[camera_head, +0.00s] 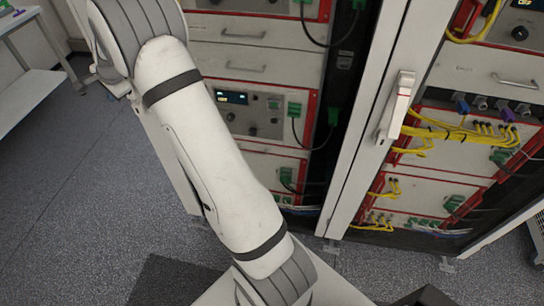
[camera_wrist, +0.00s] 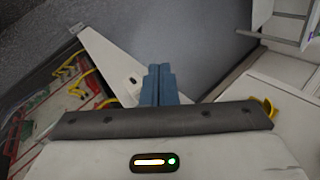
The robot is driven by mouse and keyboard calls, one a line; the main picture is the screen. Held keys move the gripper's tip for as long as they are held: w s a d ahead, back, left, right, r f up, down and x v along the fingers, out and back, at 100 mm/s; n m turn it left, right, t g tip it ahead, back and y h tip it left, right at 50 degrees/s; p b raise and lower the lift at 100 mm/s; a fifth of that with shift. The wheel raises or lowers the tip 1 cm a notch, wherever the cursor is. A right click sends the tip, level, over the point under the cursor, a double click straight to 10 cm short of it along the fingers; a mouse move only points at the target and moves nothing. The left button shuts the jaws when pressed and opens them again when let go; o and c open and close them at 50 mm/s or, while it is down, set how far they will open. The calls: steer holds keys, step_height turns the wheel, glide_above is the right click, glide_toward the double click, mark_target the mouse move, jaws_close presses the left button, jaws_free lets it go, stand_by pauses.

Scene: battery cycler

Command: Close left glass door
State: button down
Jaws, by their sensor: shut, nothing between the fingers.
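In the head view, a tall white door frame (camera_head: 357,160) with a white handle (camera_head: 400,108) stands at the right of centre, in front of a rack with yellow cables. The left rack (camera_head: 255,105) shows its panels uncovered by any frame. I cannot clearly make out the left glass door; my arm covers the left rack's left edge. In the wrist view, my gripper (camera_wrist: 160,70) has its blue fingers together and empty. A slanted white frame piece (camera_wrist: 110,65) lies just left of the fingers; I cannot tell whether they touch it.
A rack with yellow cables (camera_wrist: 65,105) shows at the left of the wrist view. White furniture (camera_wrist: 275,75) is at its right. In the head view, a white table (camera_head: 25,95) stands far left, and the grey floor (camera_head: 70,200) between it and the cabinet is clear.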

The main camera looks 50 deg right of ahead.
steer(key=shift+w+d, duration=0.45)
steer(key=shift+d, duration=0.15)
steer(key=shift+d+r, duration=0.1)
steer(key=shift+s, duration=0.1)
steer(key=s+a+r, duration=0.5)
steer(key=a+r, duration=0.3)
steer(key=r, duration=0.2)
steer(key=s+d+r+n+g+b, duration=0.15)
steer(key=s+n, duration=0.55)
steer(key=s, duration=1.2)
steer(key=s+d+f+n+b, duration=0.1)
steer(key=s+f+n, duration=0.2)
steer(key=s, duration=0.7)
steer(key=s+f+n+g+h+b, duration=0.1)
steer(key=s+f+n, duration=0.3)
steer(key=s, duration=0.7)
steer(key=shift+s+d+n, duration=0.25)
steer(key=shift+d+n, duration=0.1)
steer(key=shift+n, duration=0.55)
steer(key=shift+g, duration=0.25)
